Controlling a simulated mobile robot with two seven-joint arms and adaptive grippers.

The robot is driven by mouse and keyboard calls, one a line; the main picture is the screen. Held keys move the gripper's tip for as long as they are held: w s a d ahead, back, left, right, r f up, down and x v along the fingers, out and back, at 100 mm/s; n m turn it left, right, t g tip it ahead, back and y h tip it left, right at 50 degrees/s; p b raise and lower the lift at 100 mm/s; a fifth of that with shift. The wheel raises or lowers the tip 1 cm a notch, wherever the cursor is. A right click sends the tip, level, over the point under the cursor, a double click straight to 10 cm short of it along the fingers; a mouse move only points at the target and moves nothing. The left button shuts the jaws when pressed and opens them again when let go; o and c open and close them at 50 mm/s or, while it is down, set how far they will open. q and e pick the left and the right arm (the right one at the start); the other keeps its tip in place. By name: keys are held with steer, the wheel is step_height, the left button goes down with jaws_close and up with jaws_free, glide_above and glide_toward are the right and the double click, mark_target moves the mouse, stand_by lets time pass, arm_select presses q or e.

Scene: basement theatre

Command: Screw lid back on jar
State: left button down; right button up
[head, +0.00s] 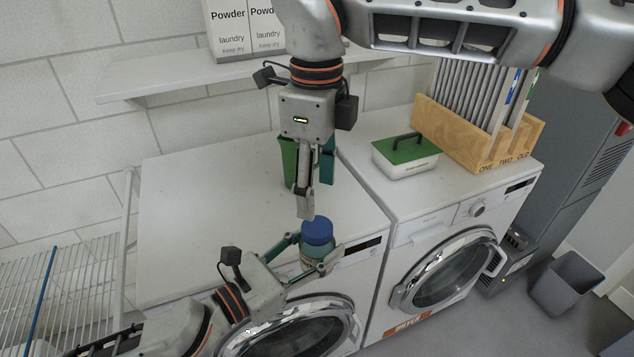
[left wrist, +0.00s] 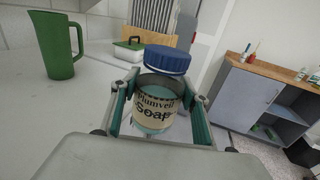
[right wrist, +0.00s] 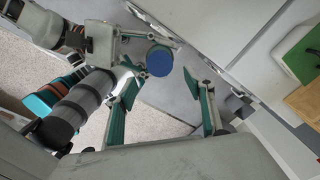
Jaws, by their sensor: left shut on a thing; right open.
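The soap jar (left wrist: 155,108) is glass with a cream label, and my left gripper (head: 311,252) is shut around its body near the washer's front edge. The blue lid (head: 317,231) is at the top of the jar. In the left wrist view the lid (left wrist: 168,59) looks offset to the right, with the jar's glass neck showing below it. I cannot tell whether it is seated. My right gripper (head: 306,205) is open and empty, pointing down just above and behind the lid. In the right wrist view the lid (right wrist: 159,60) lies beyond the fingertips, not between them.
A green jug (left wrist: 57,45) stands on the washer top (head: 200,215), partly hidden behind my right gripper in the head view. A green-lidded box (head: 405,155) and a wooden file rack (head: 470,140) stand on the right machine. A shelf (head: 180,82) hangs behind. The washer top's left side is clear.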

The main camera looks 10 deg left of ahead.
mark_target(318, 226)
steer(key=shift+f, duration=3.9)
steer(key=c, duration=1.2)
steer(key=shift+m, duration=0.9)
steer(key=o, duration=1.2)
steer(key=shift+o, duration=0.2)
